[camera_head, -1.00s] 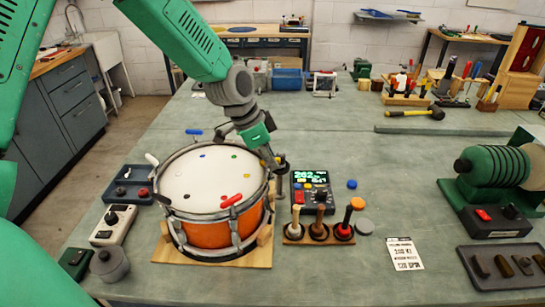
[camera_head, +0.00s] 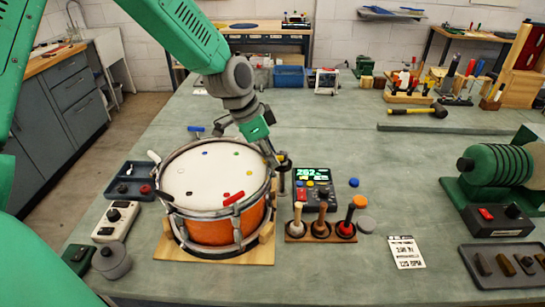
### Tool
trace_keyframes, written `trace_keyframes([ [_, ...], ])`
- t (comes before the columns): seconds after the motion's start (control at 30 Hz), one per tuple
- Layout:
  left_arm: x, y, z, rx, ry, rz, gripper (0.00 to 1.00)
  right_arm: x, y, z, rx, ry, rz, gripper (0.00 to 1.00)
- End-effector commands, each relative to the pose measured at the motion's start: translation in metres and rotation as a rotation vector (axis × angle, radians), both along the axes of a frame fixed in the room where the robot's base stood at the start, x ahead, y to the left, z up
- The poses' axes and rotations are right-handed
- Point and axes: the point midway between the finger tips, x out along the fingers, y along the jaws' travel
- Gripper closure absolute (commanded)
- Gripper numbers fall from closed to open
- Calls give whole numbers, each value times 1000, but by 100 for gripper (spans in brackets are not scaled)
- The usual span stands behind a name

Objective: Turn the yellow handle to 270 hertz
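The orange drum (camera_head: 215,231) with a white head (camera_head: 205,177) stands on a wooden base. Colored dots mark the head near its rim. A small yellow part (camera_head: 281,157), probably the yellow handle, shows at the drum's right rear rim, mostly hidden by my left gripper (camera_head: 274,160). The gripper points down at it; its fingers are too small and covered to tell whether they grip it. A tuner box (camera_head: 314,188) right of the drum has a lit green display that seems to read 262. My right gripper is not in view.
A red handle (camera_head: 233,198) and a blue handle (camera_head: 195,129) sit at other places on the rim. A wooden rack of mallets (camera_head: 297,229) stands right of the drum, near a printed card (camera_head: 405,252). A dark tray (camera_head: 129,182) lies left.

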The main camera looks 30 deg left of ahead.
Motion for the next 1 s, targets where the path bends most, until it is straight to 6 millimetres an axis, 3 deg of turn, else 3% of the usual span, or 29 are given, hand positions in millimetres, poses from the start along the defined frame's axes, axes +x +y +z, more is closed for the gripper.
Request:
trace_keyframes([
  [0.3, -17, 20, 62, -1, -6, 0, 69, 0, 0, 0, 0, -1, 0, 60],
  [0.5, -25, 29, 90, -2, -2, 1, 69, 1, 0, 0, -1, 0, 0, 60],
  [1.0, -28, 32, 99, -2, 2, 0, 69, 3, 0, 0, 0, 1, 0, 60],
])
